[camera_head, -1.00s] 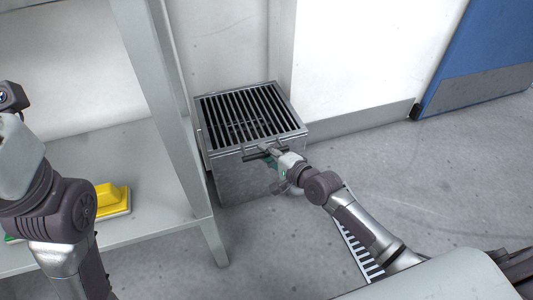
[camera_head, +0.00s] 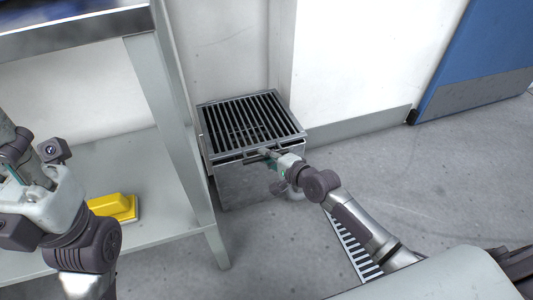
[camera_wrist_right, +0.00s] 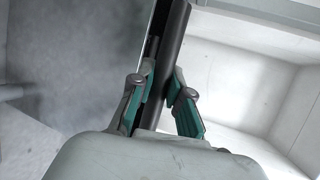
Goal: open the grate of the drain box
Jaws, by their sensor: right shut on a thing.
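The drain box (camera_head: 240,185) is a grey metal box on the floor against the wall, in the middle of the head view. Its grate (camera_head: 250,120), with dark slats, lies over the top, and its front edge looks slightly raised above the box rim. My right gripper (camera_head: 272,156) is at the front edge of the grate. In the right wrist view its teal-padded fingers (camera_wrist_right: 168,95) are shut on a dark bar, the handle of the grate (camera_wrist_right: 172,45). My left gripper (camera_head: 22,185) is at the far left, away from the box; its fingers are unclear.
A grey shelf unit (camera_head: 165,205) stands left of the box, its leg close by. A yellow block-like thing (camera_head: 115,207) lies on its lower shelf. A slotted floor drain (camera_head: 355,245) runs under my right arm. Open floor (camera_head: 450,180) lies to the right, before a blue door (camera_head: 480,60).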

